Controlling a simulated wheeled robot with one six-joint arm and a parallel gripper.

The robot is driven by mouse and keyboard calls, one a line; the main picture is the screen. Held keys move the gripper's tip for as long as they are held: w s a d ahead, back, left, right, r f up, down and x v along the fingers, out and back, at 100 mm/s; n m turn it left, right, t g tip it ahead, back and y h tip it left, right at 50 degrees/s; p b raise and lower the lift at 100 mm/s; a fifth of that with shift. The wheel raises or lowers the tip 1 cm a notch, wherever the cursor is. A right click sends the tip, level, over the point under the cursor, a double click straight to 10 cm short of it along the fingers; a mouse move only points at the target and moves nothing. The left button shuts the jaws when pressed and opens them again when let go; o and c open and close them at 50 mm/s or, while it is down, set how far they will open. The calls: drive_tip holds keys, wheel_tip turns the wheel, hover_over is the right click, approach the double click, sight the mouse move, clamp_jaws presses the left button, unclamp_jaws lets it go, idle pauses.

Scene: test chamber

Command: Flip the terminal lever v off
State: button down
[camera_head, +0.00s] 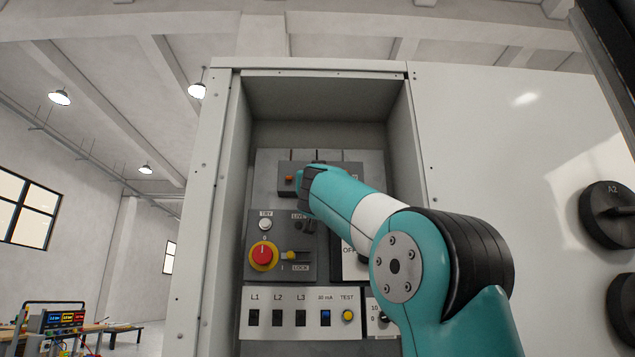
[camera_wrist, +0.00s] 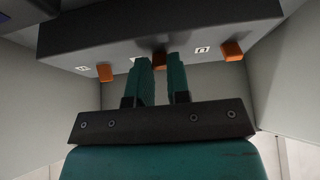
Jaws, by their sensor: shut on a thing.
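In the wrist view, a dark terminal block (camera_wrist: 205,28) carries three orange levers in a row. My gripper (camera_wrist: 160,72) is at the middle lever (camera_wrist: 159,58), one green finger on each side, and is shut on it. The left lever (camera_wrist: 105,73) and the right lever (camera_wrist: 232,50) stand free of the fingers. The label by the middle lever is mostly hidden; the others are too small to read surely. In the head view, the block (camera_head: 285,167) is at the top of the recessed panel, with one orange lever (camera_head: 289,178) showing; my arm hides the rest and my fingers.
The cabinet recess has side walls close by, such as the left wall (camera_head: 238,200). A breaker row (camera_head: 290,312) lies lower. A black A2 knob (camera_head: 608,212) is right.

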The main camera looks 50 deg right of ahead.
drive_tip(key=c, duration=1.1)
unclamp_jaws()
drive_tip(key=shift+b+v, duration=4)
drive_tip(key=shift+v, duration=4.7)
drive_tip(key=shift+d+f, duration=0.1)
